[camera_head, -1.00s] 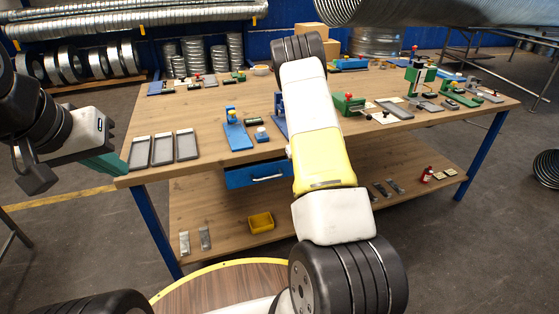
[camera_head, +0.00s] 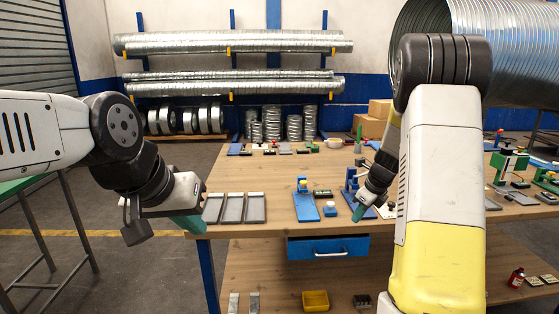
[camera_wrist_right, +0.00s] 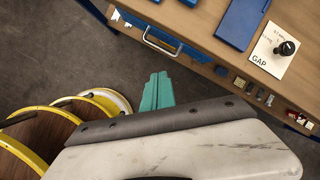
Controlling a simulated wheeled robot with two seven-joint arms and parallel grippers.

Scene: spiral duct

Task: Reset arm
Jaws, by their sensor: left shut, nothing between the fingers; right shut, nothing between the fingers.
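My left gripper (camera_head: 188,223) is at the left of the head view, at the table's front left corner beside the grey trays. Its teal fingers are shut and hold nothing. My right gripper (camera_head: 360,212) shows partly behind my own right arm, at the middle of the table's front side. In the right wrist view its teal fingers (camera_wrist_right: 157,93) lie together, empty, over the floor in front of the table edge. My right arm covers part of the table in the head view.
The wooden table (camera_head: 285,172) holds grey trays (camera_head: 233,209), a blue fixture (camera_head: 305,205) and green fixtures (camera_head: 510,165). A blue drawer (camera_head: 328,248) is under its front edge. A yellow bin (camera_head: 315,300) sits on the lower shelf. A large spiral duct (camera_head: 515,50) is at upper right.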

